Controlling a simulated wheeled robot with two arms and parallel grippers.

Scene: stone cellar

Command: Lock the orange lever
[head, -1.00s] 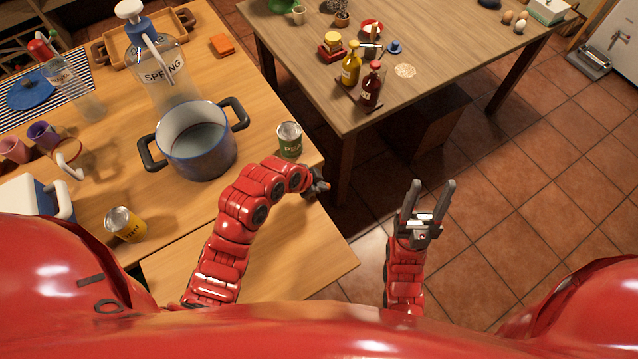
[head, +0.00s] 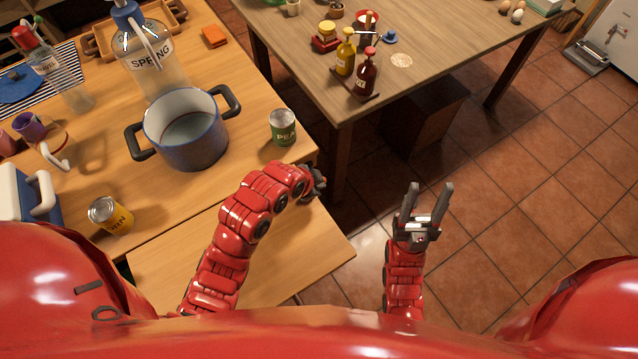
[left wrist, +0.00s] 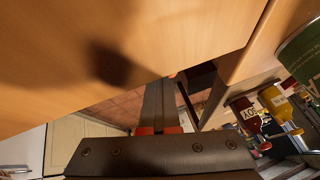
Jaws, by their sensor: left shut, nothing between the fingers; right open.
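I cannot make out an orange lever in either view. My left gripper (head: 319,183) is shut and empty at the right edge of the wooden worktop, near the green can. It is partly hidden by its own wrist in the head view. In the left wrist view the closed fingers (left wrist: 160,103) point along a wooden surface, with nothing between them. My right gripper (head: 429,188) is open and empty over the tiled floor.
The worktop (head: 250,95) holds a blue pot (head: 190,150), a green can (head: 283,128), a yellow can (head: 110,216), a SPRING bottle (head: 150,60) and a flat orange block (head: 215,36). A second table (head: 440,60) bears sauce bottles. Tiled floor is free at right.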

